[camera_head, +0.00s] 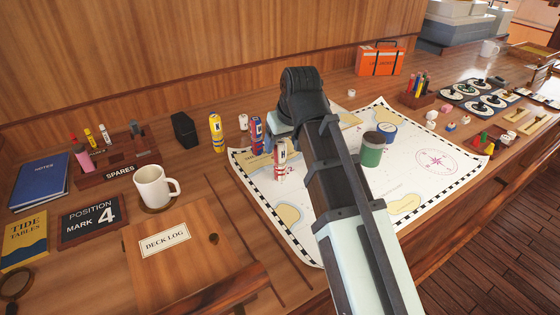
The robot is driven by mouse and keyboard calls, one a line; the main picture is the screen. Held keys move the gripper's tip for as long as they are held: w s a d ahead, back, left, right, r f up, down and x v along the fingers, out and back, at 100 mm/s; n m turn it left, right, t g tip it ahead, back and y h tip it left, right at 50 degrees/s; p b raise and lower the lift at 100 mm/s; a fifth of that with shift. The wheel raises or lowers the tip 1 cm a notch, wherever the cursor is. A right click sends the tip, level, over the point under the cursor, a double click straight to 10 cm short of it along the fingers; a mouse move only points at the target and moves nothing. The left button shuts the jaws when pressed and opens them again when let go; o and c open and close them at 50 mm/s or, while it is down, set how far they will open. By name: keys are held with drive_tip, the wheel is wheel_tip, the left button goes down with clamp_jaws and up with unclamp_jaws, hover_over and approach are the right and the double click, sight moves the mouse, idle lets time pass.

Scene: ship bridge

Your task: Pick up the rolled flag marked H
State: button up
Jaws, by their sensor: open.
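A white and red rolled flag (280,163) stands upright on the chart (315,210); its colours suit H, but its letter is too small to read surely. My gripper (281,128) is open and points down just above and behind it in the picture, partly hidden by my own arm. I cannot tell whether its fingers are beside the roll or above it. A blue and red rolled flag (256,131) stands close to the left of my gripper. A yellow rolled flag (215,131) stands further left.
A green cylinder (371,152) and blue round tin (387,132) stand right of my arm. An orange box (380,59) is at the back. The chart's front is mostly clear.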

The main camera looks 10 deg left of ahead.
sight(280, 151)
drive_tip(key=shift+x, duration=2.5)
drive_tip(key=c, duration=1.1)
